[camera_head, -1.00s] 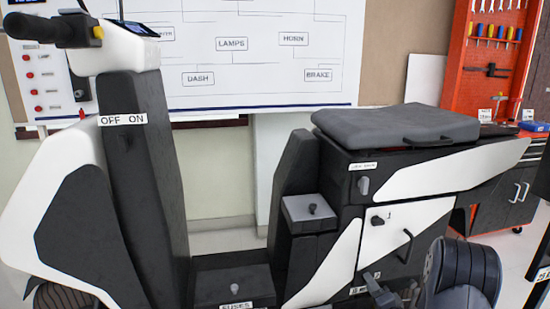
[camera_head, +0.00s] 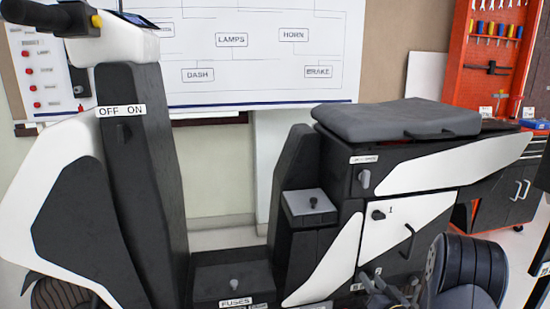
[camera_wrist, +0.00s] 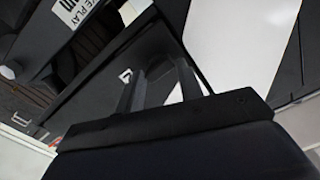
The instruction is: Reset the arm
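My gripper (camera_head: 390,283) is at the bottom right of the head view, low in front of the scooter-like rig's (camera_head: 345,225) black and white side. In the wrist view my gripper (camera_wrist: 157,75) shows two dark fingers standing apart with nothing visible between them. A dark panel with a white mark lies beyond the fingers, and a white panel is to their right. My arm (camera_head: 465,275) bends in at the lower right of the head view.
The rig has a grey seat (camera_head: 395,120), a white hatch (camera_head: 405,225) with a black handle, and a front column (camera_head: 140,170) marked OFF ON. A whiteboard (camera_head: 260,75) hangs behind. A red tool cabinet (camera_head: 490,60) stands at the right. Pale floor shows behind the rig.

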